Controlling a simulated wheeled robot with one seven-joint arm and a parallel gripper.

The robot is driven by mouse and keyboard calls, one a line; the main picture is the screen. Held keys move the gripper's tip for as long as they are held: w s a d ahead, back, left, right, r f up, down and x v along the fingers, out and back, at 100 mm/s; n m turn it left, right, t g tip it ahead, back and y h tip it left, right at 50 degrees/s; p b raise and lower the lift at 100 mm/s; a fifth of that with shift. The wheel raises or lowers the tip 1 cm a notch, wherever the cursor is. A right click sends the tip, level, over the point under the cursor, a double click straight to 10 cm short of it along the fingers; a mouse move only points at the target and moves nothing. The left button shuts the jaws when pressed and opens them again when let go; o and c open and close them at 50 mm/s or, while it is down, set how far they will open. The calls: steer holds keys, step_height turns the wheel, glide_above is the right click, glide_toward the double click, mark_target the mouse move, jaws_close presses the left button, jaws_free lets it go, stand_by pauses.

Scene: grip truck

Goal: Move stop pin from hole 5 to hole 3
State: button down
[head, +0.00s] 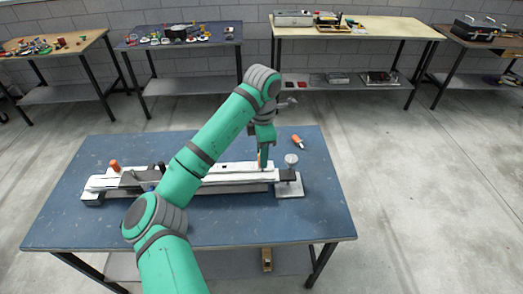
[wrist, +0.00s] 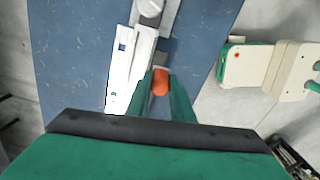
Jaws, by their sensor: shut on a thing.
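My gripper (head: 264,163) points down over the right part of a long white-topped rail fixture (head: 225,179) on the blue table. In the wrist view, its green fingers (wrist: 161,88) are shut on an orange-headed pin (wrist: 161,80), which I take for the stop pin. The fixture's white plate (wrist: 126,75) runs beside the pin in that view. The pin's lower end is hidden, so I cannot tell whether it sits in a hole. Hole numbers cannot be read.
An orange knob (head: 115,165) stands at the fixture's left end. A grey round knob (head: 291,159) is on its right end plate. An orange-handled tool (head: 297,140) lies behind that end. The blue table (head: 310,220) is clear at its front right. Other benches stand far behind.

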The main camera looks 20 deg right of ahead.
steer(key=s+a+r, duration=0.1)
steer(key=s+r, duration=0.2)
steer(key=r, duration=0.6)
steer(key=shift+s+a+r, duration=0.15)
steer(key=shift+s+a, duration=0.05)
steer(key=shift+s, duration=0.15)
stand_by(0.7)
stand_by(0.3)
